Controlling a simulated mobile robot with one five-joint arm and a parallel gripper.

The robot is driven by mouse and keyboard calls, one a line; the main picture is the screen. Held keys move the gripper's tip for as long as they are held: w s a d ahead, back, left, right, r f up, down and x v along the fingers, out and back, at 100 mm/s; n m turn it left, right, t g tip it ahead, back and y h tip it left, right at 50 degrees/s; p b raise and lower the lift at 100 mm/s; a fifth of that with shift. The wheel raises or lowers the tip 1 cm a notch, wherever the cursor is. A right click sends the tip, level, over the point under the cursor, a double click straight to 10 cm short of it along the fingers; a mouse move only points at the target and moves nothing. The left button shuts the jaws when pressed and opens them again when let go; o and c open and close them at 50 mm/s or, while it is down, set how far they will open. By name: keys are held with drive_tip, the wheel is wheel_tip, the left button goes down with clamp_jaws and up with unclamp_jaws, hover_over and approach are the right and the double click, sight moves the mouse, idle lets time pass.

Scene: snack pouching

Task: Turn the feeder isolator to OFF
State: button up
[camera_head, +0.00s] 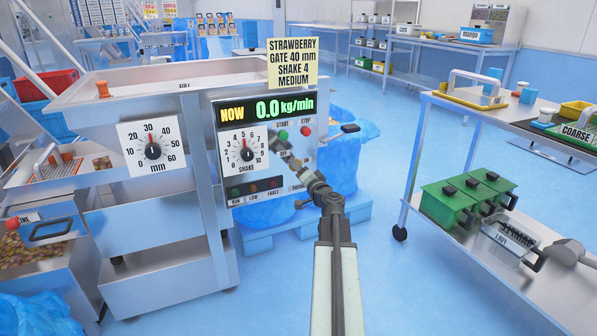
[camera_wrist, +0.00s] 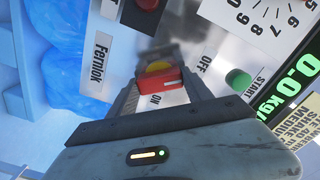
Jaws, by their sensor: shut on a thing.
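The feeder isolator is a red handle (camera_wrist: 153,85) with a yellow patch, on the control panel (camera_head: 268,112). My gripper (camera_head: 281,146) reaches the panel at its lower right in the head view and hides the handle there. In the wrist view my gripper (camera_wrist: 160,76) is shut on the red handle, one finger on each side. An OFF label (camera_wrist: 205,64) is to the right of the handle in that view, and an ON label (camera_wrist: 155,100) is just below it. I cannot tell exactly which label the handle points to.
A green START button (camera_wrist: 238,80) and a red STOP button (camera_head: 305,131) are close to my gripper. The SHAKE dial (camera_head: 247,154) is to its left, under the 0.0 kg/min display (camera_head: 268,109). Blue-lined bins (camera_head: 345,160) stand behind; a trolley (camera_head: 420,150) is at right.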

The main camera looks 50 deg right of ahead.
drive_tip(key=o, duration=1.4)
drive_tip(key=shift+c, duration=0.2)
drive_tip(key=v, duration=0.7)
drive_tip(key=shift+s+a, duration=0.2)
drive_tip(key=shift+s, duration=0.1)
